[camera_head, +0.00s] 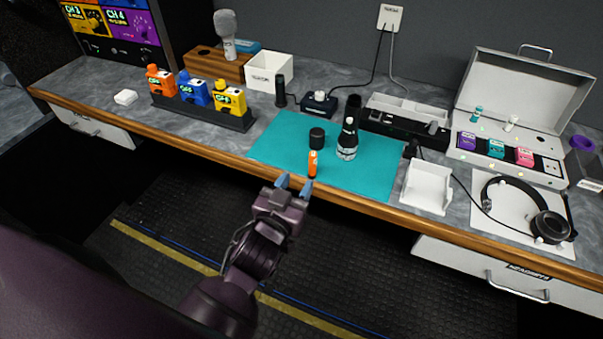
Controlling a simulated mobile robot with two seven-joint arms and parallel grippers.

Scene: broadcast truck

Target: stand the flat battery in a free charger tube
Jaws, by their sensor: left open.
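A small orange battery (312,164) with a pale top stands upright near the front edge of the teal mat (275,142). My left gripper (294,185) is open and empty at the counter's front edge, just short of the battery and slightly left of it; I see no contact. Behind the mat is a small dark device (319,103) with a pale top piece, which looks like the charger. A dark upright cylinder (280,90) stands to its left and a taller one (353,108) to its right; whether these are charger tubes or hollow, I cannot tell. My right gripper is out of view.
A black-and-silver torch-like body (347,142) and a black cap (317,136) stand on the mat close behind the battery. A white tray (427,187) and headphones (525,207) lie to the right. A rack of coloured packs (205,110) is at left. Cables run behind.

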